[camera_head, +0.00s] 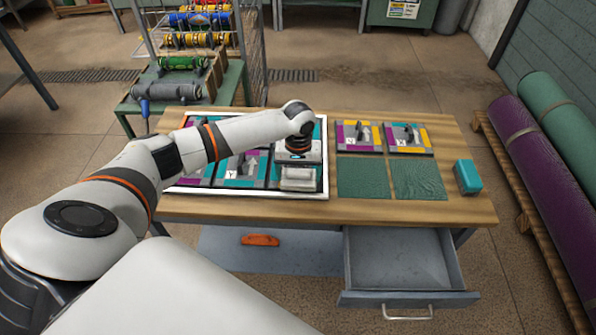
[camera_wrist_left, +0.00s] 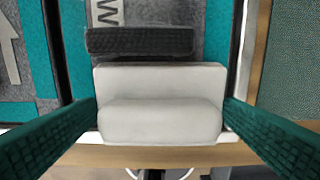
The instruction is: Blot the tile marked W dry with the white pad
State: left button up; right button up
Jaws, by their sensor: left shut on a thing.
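My left gripper (camera_head: 297,157) is shut on the white pad (camera_head: 298,178), which hangs over the front right tile of the white-framed tray (camera_head: 327,160). In the left wrist view the gripper's green-faced fingers (camera_wrist_left: 162,108) press the white pad (camera_wrist_left: 160,121) from both sides. The tile marked W (camera_wrist_left: 107,12) lies under and behind the pad, with its teal and grey surface partly covered. A dark handle (camera_wrist_left: 140,41) stands on it just behind the pad. I cannot tell whether the pad touches the tile. My right gripper is out of view.
A tile marked Y (camera_head: 232,172) lies left in the tray. Two tiles with handles (camera_head: 358,137) (camera_head: 408,138) sit behind two green mats (camera_head: 362,178) (camera_head: 418,180). A teal block (camera_head: 467,177) stands at the right edge. A drawer (camera_head: 405,262) is open below.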

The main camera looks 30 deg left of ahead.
pick_arm(q)
jog(key=shift+s+a+f+p, duration=0.1)
jog(key=shift+s+a+p, duration=0.5)
jog(key=shift+a, duration=0.4)
jog(key=shift+s+a, duration=0.1)
dwell(0.3)
jog(key=shift+r+p, duration=0.4)
jog(key=shift+r, duration=0.45)
jog(key=shift+r+p, duration=3.25)
jog(key=shift+p, duration=0.45)
